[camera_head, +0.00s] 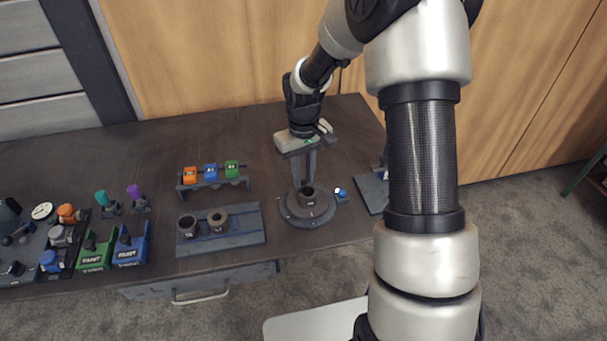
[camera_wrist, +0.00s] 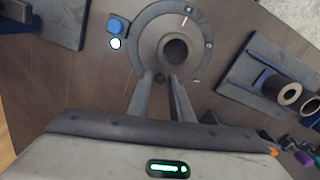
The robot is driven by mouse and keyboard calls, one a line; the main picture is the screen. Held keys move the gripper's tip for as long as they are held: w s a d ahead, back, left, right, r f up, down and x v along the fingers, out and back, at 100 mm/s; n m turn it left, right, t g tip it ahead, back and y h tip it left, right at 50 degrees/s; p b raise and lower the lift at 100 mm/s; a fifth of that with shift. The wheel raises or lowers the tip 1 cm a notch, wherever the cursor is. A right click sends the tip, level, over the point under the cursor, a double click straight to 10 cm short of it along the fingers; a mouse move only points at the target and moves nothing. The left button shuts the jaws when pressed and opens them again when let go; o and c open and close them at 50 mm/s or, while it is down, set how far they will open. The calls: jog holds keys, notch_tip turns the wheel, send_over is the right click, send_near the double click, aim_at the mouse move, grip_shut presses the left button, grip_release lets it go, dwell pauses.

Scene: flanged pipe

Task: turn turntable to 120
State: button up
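The turntable (camera_head: 290,212) is a round grey disc at the front right of the bench, with a short hollow pipe (camera_head: 307,194) standing upright at its middle. In the wrist view the turntable (camera_wrist: 147,50) shows marks on its rim and the pipe's dark bore (camera_wrist: 175,49). A blue part with a white light (camera_head: 341,194) sits beside the disc's edge; it also shows in the wrist view (camera_wrist: 117,26).
A dark plate (camera_head: 246,237) with two grey rings lies left of the turntable. Behind it is a rack (camera_head: 184,187) with orange, blue and green blocks. Green and blue bins (camera_head: 131,255) stand farther left. Another dark plate (camera_head: 371,196) is at the right, partly behind my arm.

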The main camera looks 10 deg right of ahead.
grip_shut()
